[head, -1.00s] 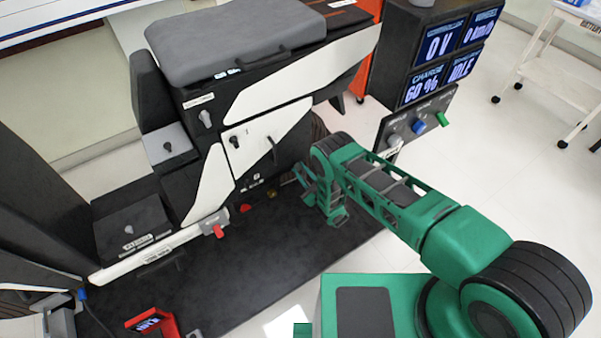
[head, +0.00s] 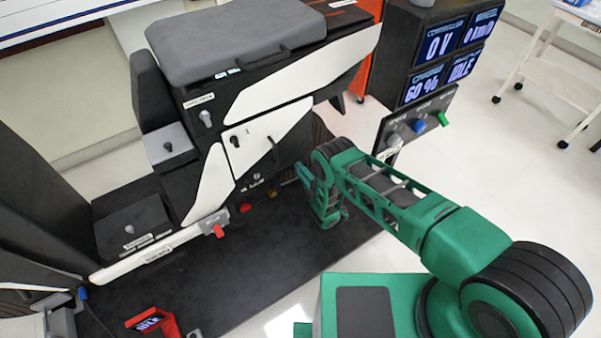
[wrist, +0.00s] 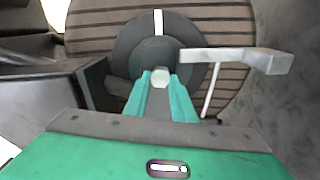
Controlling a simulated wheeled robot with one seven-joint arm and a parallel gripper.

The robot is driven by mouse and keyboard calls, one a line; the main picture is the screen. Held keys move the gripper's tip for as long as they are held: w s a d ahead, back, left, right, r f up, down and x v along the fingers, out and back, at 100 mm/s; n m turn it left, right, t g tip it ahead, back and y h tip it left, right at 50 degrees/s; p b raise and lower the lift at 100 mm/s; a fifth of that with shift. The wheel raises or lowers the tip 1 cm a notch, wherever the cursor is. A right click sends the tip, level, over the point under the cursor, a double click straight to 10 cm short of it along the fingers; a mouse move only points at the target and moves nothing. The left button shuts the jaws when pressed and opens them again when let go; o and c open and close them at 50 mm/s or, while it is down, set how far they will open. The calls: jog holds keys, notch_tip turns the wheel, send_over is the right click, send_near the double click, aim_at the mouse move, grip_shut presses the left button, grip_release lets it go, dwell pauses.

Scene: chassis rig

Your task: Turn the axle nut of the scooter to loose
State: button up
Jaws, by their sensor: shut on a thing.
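The axle nut (wrist: 160,79) is a small light grey piece at the centre of the dark round hub (wrist: 128,50) in the wrist view. My gripper (wrist: 160,88) is shut on it, with one green finger on each side. A white mark (wrist: 158,22) shows on the hub above the nut. In the head view the scooter (head: 250,95) is a black and white body with a grey seat. My green wrist is low at its rear end, and the nut is hidden there.
A pale lever-like bar (wrist: 235,58) stands just right of my fingers, with a thin rod below it. A dark box-like part (wrist: 45,100) is close at the left. A display panel (head: 430,60) with knobs stands right of the scooter.

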jog(key=shift+s+a+f+n, duration=0.1)
jog(key=shift+s+n, duration=0.05)
jog(key=shift+n, duration=0.4)
jog(key=shift+s+a+f+n, duration=0.1)
jog(key=shift+n, duration=0.45)
jog(key=o, duration=0.8)
jog(key=shift+w+d, duration=0.1)
jog(key=shift+d, duration=0.1)
jog(key=shift+v, duration=5.35)
